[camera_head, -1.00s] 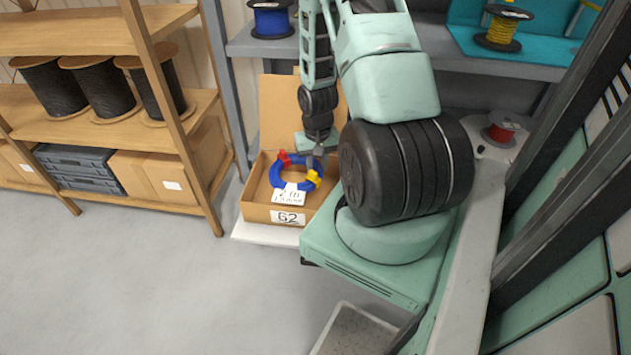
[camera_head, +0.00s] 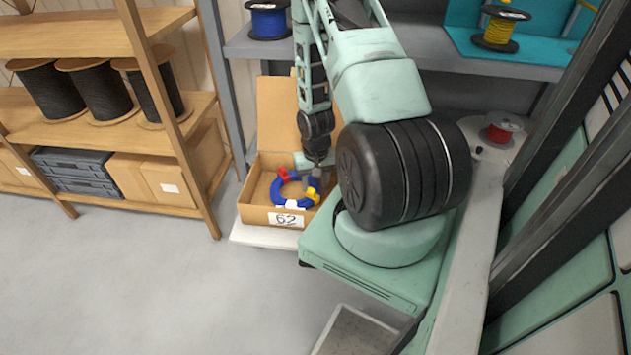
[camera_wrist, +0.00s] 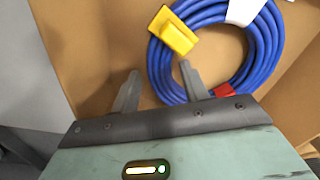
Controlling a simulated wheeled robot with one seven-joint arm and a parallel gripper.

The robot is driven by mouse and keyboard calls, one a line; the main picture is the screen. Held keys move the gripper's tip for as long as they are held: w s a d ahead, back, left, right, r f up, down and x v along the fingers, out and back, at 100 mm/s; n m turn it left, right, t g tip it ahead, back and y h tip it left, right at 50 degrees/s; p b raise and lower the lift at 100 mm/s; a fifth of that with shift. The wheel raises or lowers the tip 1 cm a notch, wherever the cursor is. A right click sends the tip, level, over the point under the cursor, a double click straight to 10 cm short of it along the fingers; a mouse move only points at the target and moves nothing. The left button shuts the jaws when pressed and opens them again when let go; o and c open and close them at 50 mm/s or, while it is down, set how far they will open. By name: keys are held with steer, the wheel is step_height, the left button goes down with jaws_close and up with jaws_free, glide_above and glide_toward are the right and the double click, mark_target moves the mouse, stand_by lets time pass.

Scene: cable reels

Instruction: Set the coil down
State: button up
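The blue coil (camera_head: 282,195) lies inside the open cardboard box labelled 62 (camera_head: 254,214), with red and yellow clips and a white tag. In the wrist view the coil (camera_wrist: 262,50) rests on or close to the brown box floor (camera_wrist: 100,40). My gripper (camera_head: 314,173) is down in the box at the coil's right side. In the wrist view my gripper (camera_wrist: 159,76) has its fingers apart, one outside the ring and one over its inner side. A gap shows between the left finger and the coil. The box's front wall hides part of the tag.
The box stands on a pale platform (camera_head: 258,236), its lid flap (camera_head: 280,115) raised behind. A wooden shelf (camera_head: 200,190) with black reels stands left. A grey shelf with a blue reel (camera_head: 268,20) is behind.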

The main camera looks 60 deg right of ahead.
step_height(320, 180, up, 12)
steer(key=p, duration=0.1)
steer(key=shift+r, duration=0.2)
stand_by(0.5)
steer(key=w+a+r+n, duration=0.2)
steer(key=a+r+n, duration=0.15)
steer(key=a, duration=0.45)
steer(key=w+a+r+n, duration=0.2)
steer(key=w+a+r, duration=0.15)
steer(key=a, duration=0.45)
steer(key=w+a+r+n, duration=0.2)
steer(key=a+r, duration=0.3)
steer(key=a, duration=0.3)
steer(key=s+a+r+n, duration=0.4)
steer(key=s+a, duration=0.4)
steer(key=a, duration=0.1)
steer(key=s+a+r+n, duration=0.4)
steer(key=s+a, duration=0.4)
steer(key=a, duration=0.2)
steer(key=shift+a+n+y, duration=0.3)
steer(key=shift+n, duration=0.25)
